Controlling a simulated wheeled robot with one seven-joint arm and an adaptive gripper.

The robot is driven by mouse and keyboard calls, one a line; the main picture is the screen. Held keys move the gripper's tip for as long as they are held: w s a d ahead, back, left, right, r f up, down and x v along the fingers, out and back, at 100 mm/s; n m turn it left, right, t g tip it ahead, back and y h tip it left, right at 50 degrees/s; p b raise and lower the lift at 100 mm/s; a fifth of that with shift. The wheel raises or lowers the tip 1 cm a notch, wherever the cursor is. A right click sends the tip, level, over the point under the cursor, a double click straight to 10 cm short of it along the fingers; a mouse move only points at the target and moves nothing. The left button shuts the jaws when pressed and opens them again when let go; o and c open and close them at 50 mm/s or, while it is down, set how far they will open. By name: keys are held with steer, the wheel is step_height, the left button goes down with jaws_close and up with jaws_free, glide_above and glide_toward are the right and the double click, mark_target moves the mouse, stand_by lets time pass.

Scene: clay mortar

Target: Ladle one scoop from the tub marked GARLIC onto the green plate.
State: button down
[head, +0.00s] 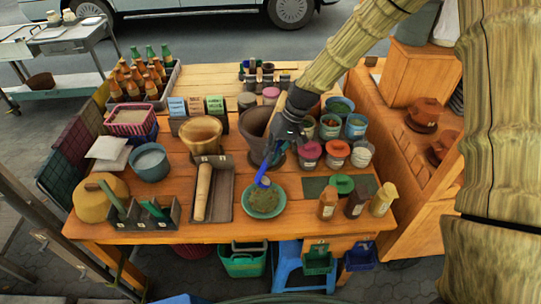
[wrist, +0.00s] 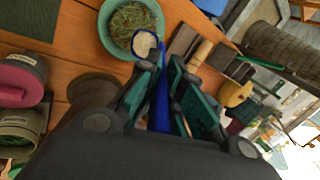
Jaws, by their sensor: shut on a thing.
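My gripper (head: 277,152) is shut on the handle of a blue ladle (head: 262,181). In the wrist view the gripper (wrist: 168,90) has the blue handle (wrist: 161,88) between its fingers. The plate also shows in the wrist view (wrist: 107,40) and bears a heap of green shreds (wrist: 130,20). Open tubs (head: 330,128) stand right of the gripper. I cannot read which one says GARLIC.
A large brown mortar (head: 252,130) stands behind the gripper. A tray with a wooden roller (head: 204,190) lies left of the plate. Bare tabletop (head: 170,185) shows at left.

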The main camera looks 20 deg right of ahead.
steer(key=d+f+y+b, duration=0.4)
steer(key=d+y+b, duration=0.3)
steer(key=b, duration=0.3)
steer(key=shift+w+d+f, duration=0.15)
steer(key=shift+d, duration=0.2)
stand_by(0.4)
